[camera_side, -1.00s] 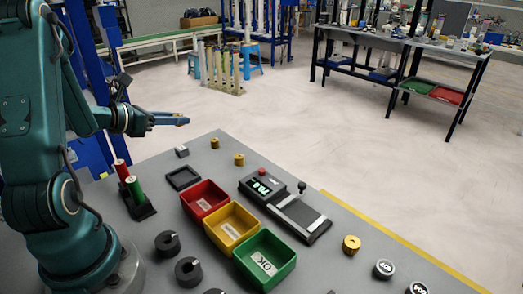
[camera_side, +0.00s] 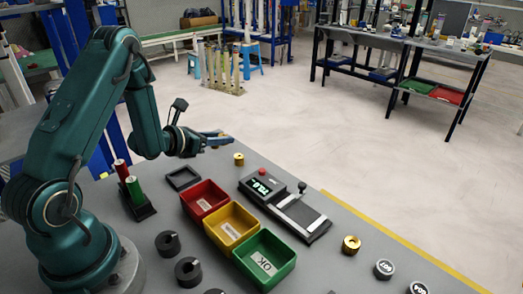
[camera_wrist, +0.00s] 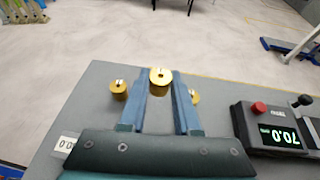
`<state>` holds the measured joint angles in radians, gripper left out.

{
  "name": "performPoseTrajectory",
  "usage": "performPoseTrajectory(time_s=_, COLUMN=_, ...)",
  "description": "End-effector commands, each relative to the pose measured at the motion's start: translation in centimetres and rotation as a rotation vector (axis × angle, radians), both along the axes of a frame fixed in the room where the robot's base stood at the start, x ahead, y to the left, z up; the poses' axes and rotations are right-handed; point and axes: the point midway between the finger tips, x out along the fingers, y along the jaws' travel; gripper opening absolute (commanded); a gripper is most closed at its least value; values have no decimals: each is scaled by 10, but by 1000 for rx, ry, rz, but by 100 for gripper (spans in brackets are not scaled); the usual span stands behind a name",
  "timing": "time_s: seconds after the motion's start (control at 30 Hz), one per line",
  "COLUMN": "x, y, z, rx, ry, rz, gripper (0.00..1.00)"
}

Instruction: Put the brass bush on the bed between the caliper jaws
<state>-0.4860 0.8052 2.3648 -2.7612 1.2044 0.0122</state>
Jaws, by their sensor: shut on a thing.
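My gripper (camera_wrist: 160,97) is shut on a brass bush (camera_wrist: 160,78), held at the fingertips in the wrist view. In the side view my gripper (camera_side: 227,138) is above the table's far left end, and the held bush is hard to make out there. The caliper bed (camera_side: 300,214) is a dark slab with light jaws beside a black display box (camera_side: 262,188), to the right of and nearer than my gripper. The bed looks empty. In the wrist view the display box (camera_wrist: 270,132) is at the right, its digits upside down.
Other brass bushes stand on the table, left (camera_wrist: 118,90) and right (camera_wrist: 194,96) of my fingers; another (camera_side: 351,244) is at the right. Red (camera_side: 204,201), yellow (camera_side: 231,226) and green (camera_side: 265,258) trays stand before the caliper. Dark rings and weights lie nearer.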

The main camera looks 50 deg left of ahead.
Motion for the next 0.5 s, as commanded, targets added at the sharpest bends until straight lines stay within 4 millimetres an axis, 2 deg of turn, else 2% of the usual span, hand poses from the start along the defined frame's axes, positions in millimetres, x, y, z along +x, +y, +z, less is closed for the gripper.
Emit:
performPoseTrajectory(time_s=0.23, x=9, y=-7, z=-12, rx=-2, ry=2, rz=1, gripper=0)
performPoseTrajectory(time_s=0.5, x=8, y=-6, z=-39, rx=-2, ry=2, rz=2, gripper=0)
